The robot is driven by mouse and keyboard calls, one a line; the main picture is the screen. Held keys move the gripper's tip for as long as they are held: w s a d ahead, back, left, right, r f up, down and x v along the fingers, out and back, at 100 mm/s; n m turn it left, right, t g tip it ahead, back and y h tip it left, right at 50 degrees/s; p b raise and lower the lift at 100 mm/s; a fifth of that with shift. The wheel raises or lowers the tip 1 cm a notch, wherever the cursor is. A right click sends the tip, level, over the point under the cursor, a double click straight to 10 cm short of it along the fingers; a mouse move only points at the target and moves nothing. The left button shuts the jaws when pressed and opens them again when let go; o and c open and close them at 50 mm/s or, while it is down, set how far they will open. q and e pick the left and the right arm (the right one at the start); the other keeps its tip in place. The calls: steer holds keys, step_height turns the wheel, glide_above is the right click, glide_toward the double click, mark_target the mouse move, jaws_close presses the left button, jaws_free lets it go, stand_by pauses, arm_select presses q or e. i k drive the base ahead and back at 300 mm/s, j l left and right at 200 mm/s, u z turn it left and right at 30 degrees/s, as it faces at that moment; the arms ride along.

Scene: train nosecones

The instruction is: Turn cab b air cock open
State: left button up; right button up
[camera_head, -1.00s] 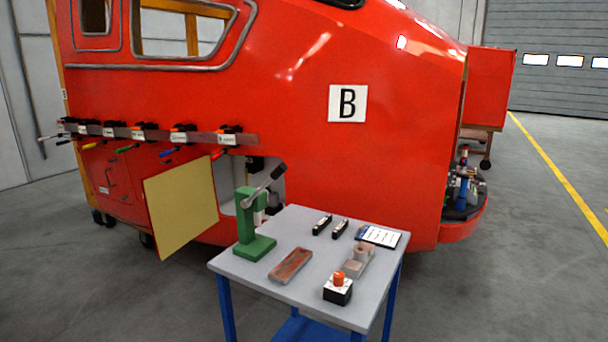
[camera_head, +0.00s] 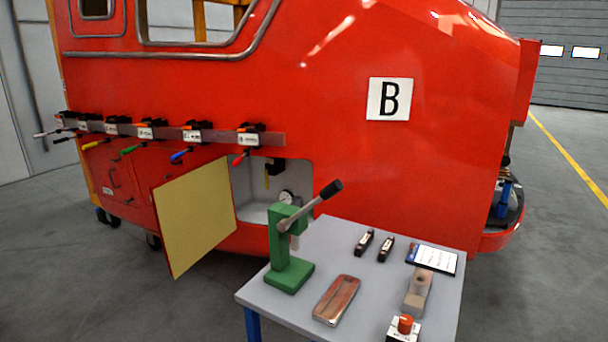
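The red cab marked with a B sign (camera_head: 389,99) fills the middle of the head view. Low on its side is an open recess (camera_head: 249,205) with a yellow-faced hatch door (camera_head: 196,216) swung out to the left. Inside the recess I see a round gauge (camera_head: 286,197) and a dark fitting with a small yellow part (camera_head: 267,182) hanging down. I cannot tell for sure whether this is the air cock. A row of coloured handles, with a red handle (camera_head: 240,158) at the right end, runs along a rail above. Neither gripper is in view.
Floor is free at left.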

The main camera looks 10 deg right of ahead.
mark_target(268, 170)
steer(key=i+j+z, duration=0.2)
steer(key=i+j, duration=0.7)
steer(key=j, duration=0.15)
